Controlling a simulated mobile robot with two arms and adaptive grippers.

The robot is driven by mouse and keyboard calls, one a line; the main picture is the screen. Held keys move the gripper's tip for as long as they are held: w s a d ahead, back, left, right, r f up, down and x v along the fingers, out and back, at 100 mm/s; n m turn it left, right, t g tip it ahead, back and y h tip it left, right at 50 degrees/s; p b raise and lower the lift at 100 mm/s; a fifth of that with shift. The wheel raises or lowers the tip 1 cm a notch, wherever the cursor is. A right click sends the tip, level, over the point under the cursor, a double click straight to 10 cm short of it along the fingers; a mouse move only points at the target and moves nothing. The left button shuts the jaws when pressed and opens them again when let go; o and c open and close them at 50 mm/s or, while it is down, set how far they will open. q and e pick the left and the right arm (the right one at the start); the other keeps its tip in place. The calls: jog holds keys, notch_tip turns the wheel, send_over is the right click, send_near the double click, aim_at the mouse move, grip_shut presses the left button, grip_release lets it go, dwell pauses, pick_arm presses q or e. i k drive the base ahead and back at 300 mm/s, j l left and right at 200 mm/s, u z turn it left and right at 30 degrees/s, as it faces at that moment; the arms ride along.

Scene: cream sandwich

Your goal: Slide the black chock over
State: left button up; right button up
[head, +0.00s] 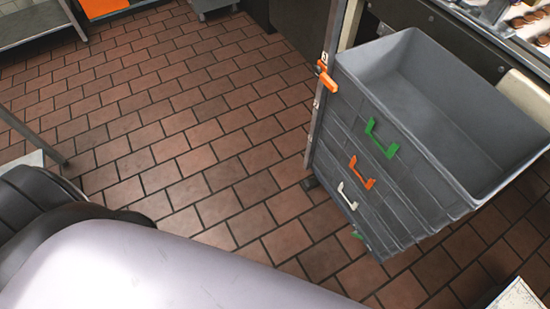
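A small dark piece (310,184) lies on the floor at the foot of the upright post, beside the stack of grey crates. It may be the black chock, but it is too small to tell. No other black chock can be made out. Neither of my grippers shows in the head view. A large pale rounded part and a black ribbed part, which look like my own arm, cover the lower left.
A stack of grey crates (345,125) with green, orange and white handles stands at the right, its top crate empty. An orange clamp (326,77) sits on the metal post (316,115). Brown tiled floor (190,130) is clear left of the stack. A metal shelf (35,25) stands upper left.

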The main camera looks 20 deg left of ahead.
aim_at(308, 184)
jog(key=u, duration=0.25)
jog(key=i+j+z, duration=0.1)
jog(key=z, duration=0.35)
jog(key=j+z, duration=0.15)
jog(key=z, duration=0.25)
jog(key=i+j+z, duration=0.1)
jog(key=z, duration=0.35)
jog(key=j+z, duration=0.2)
jog(key=j, duration=0.5)
jog(key=i+j+z, duration=0.1)
jog(key=j+z, duration=0.15)
jog(key=j, duration=0.5)
jog(key=j+z, duration=0.2)
jog(key=j, duration=0.5)
jog(key=k+j+z, duration=0.2)
jog(key=j, duration=1.05)
jog(key=k+j, duration=0.15)
jog(key=j, duration=0.4)
